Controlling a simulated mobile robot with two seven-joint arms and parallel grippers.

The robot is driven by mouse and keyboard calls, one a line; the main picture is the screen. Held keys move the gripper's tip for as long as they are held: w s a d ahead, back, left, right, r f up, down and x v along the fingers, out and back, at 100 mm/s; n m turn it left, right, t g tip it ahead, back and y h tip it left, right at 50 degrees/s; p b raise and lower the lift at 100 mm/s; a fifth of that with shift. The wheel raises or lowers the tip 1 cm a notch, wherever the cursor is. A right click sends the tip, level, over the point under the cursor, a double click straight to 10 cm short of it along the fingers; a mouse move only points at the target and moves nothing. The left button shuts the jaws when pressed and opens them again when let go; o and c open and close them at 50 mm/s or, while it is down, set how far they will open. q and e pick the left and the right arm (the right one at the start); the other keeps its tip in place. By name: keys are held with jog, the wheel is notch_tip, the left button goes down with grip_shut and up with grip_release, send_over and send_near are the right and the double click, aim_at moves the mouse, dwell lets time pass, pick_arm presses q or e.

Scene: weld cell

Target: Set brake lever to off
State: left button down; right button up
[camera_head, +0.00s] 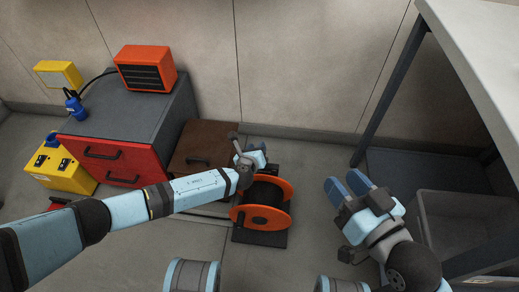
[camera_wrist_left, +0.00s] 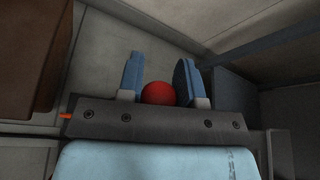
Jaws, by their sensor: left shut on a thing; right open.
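An orange cable reel (camera_head: 262,219) with a dark drum stands on a dark base on the floor, in the middle of the head view. My left gripper (camera_head: 259,157) is just behind the reel's top. In the left wrist view, a round red knob (camera_wrist_left: 158,94) sits between the two blue fingers of my left gripper (camera_wrist_left: 159,80), which is shut on it. The knob looks like the brake lever's end. The lever's shaft is hidden, so its angle cannot be told. My right gripper (camera_head: 347,186) is open and empty, right of the reel.
A grey cabinet with red drawers (camera_head: 103,160) and a brown box (camera_head: 201,146) stand behind my left arm. An orange heater-like box (camera_head: 145,68) is on the cabinet. A yellow unit (camera_head: 57,166) is at left. A white-topped table (camera_head: 490,50) and grey bin (camera_head: 460,235) are at right.

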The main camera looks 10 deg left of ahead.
pick_arm(q)
jog(key=shift+a+f, duration=0.1)
pick_arm(e)
jog(key=shift+r, duration=0.1)
dwell(0.3)
pick_arm(q)
jog(key=c, duration=0.8)
grip_release()
pick_arm(e)
jog(key=shift+w+f, duration=0.1)
jog(key=shift+f, duration=0.15)
pick_arm(q)
jog(key=shift+s, duration=0.15)
pick_arm(e)
jog(key=shift+r, duration=0.1)
pick_arm(q)
jog(key=shift+s+a+r+p, duration=0.1)
jog(key=shift+s+r+p, duration=0.15)
jog(key=shift+s+p, duration=0.05)
jog(key=p+v, duration=0.5)
jog(key=v, duration=0.7)
jog(key=shift+s, duration=0.4)
pick_arm(e)
notch_tip(320, 180, up, 7)
jog(key=m+t, duration=0.1)
jog(key=t, duration=0.2)
jog(key=shift+s+d+r, duration=0.15)
jog(key=shift+s, duration=0.15)
